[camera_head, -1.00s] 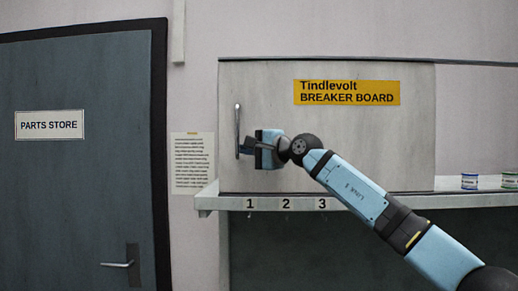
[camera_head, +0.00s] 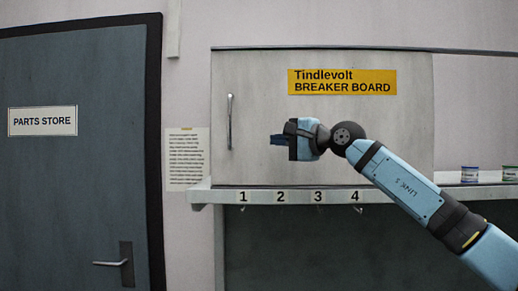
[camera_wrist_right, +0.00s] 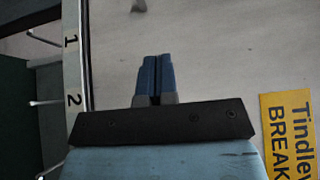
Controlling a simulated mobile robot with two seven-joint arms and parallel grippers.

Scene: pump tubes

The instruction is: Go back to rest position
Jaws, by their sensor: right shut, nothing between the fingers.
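My right gripper (camera_head: 278,140) is in front of the breaker board's pale sliding or hinged panel (camera_head: 260,90), to the right of its vertical metal handle (camera_head: 230,121) and apart from it. Its blue fingers point left. In the right wrist view the two fingers (camera_wrist_right: 154,78) lie side by side, shut, with nothing between them. The handle's end (camera_wrist_right: 139,5) shows at the top of that view. The panel covers the front of the board. My left gripper is not in view.
A ledge (camera_head: 270,196) with numbered hooks runs below the panel. A yellow Tindlevolt sign (camera_head: 342,82) is on the panel. A grey Parts Store door (camera_head: 80,190) is at the left, with a paper notice (camera_head: 187,158) beside it.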

